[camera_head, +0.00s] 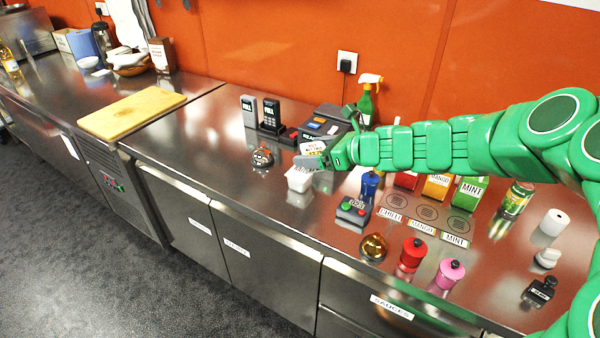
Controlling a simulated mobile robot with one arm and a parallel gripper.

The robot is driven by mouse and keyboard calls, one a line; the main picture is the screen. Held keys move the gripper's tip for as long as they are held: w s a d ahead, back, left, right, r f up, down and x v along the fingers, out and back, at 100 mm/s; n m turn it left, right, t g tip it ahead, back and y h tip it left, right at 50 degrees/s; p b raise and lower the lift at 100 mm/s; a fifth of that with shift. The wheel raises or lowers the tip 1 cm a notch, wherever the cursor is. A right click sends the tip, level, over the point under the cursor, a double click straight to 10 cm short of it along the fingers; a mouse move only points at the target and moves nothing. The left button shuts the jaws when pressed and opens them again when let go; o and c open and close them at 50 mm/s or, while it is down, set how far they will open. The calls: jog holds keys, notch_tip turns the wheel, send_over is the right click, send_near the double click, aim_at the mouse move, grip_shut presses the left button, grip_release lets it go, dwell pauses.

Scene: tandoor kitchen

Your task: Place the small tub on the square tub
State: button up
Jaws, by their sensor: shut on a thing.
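A white square tub (299,180) stands on the steel counter near its front edge, left of the middle of the counter. My gripper (311,161) is right above and slightly behind it in the picture, reaching in from the right. It is shut on a small white tub (312,147) with dark and red lettering, of which the upper part shows above the grey fingers. The fingers hide its lower part. I cannot tell whether the small tub touches the square tub or hangs above it.
A dark till (325,122) and a card reader (271,113) stand behind. A blue grinder (370,184) and a button box (353,211) stand to the right.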

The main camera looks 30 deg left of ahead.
jog(key=shift+s+a, duration=0.1)
jog(key=shift+a, duration=0.4)
jog(key=shift+w+a+f, duration=0.15)
jog(key=shift+w+a, duration=0.1)
jog(key=w+a+f, duration=0.4)
jog(key=w+a, duration=0.2)
send_over(300, 172)
jog(key=shift+s+d+f, duration=0.1)
jog(key=shift+f, duration=1.1)
jog(key=shift+d+f, duration=0.1)
jog(key=shift+f, duration=1.1)
jog(key=shift+a+f, duration=0.2)
jog(key=shift+f, duration=0.4)
notch_tip(300, 172, down, 3)
jog(key=shift+r, duration=0.15)
